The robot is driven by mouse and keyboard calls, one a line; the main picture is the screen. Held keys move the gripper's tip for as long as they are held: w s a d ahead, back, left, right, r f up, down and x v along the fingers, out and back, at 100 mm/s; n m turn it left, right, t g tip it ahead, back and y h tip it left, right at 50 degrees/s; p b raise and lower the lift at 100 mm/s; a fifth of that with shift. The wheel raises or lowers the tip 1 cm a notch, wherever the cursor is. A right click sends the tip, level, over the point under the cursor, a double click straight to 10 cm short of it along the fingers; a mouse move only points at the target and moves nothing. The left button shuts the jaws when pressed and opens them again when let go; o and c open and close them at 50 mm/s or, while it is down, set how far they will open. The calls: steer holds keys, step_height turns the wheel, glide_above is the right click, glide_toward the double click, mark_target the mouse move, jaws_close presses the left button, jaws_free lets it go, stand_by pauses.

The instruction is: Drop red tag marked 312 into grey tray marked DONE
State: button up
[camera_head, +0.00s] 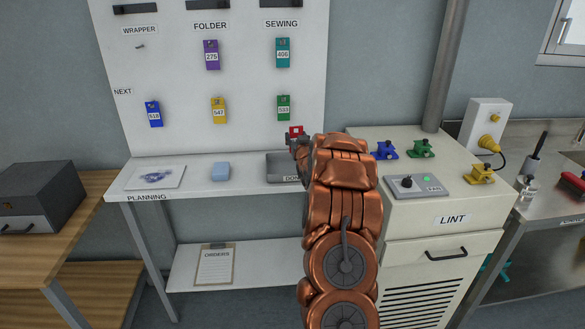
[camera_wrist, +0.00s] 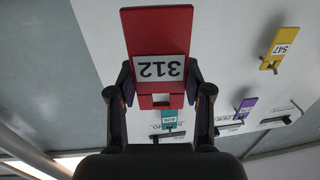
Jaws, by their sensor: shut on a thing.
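My gripper (camera_wrist: 160,100) is shut on the red tag marked 312 (camera_wrist: 158,32), which shows upside down in the wrist view. In the head view the red tag (camera_head: 295,130) shows small at the end of my copper-coloured arm, against the lower right edge of the board. The grey tray (camera_head: 281,168) marked DONE stands on the white table, below and slightly left of my gripper in the picture. My arm hides its right part and part of its label. I cannot tell the height of the tag over the tray.
The white board (camera_head: 180,75) carries purple, teal, blue, yellow and green tags, and an empty hook (camera_head: 140,46) under WRAPPER. The LINT cabinet (camera_head: 440,215) stands right of my arm.

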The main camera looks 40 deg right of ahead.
steer(key=shift+f+p, duration=0.35)
steer(key=shift+f, duration=1.4)
steer(key=o, duration=1.2)
steer(key=shift+s, duration=0.1)
steer(key=v, duration=1.2)
steer(key=shift+w, duration=0.2)
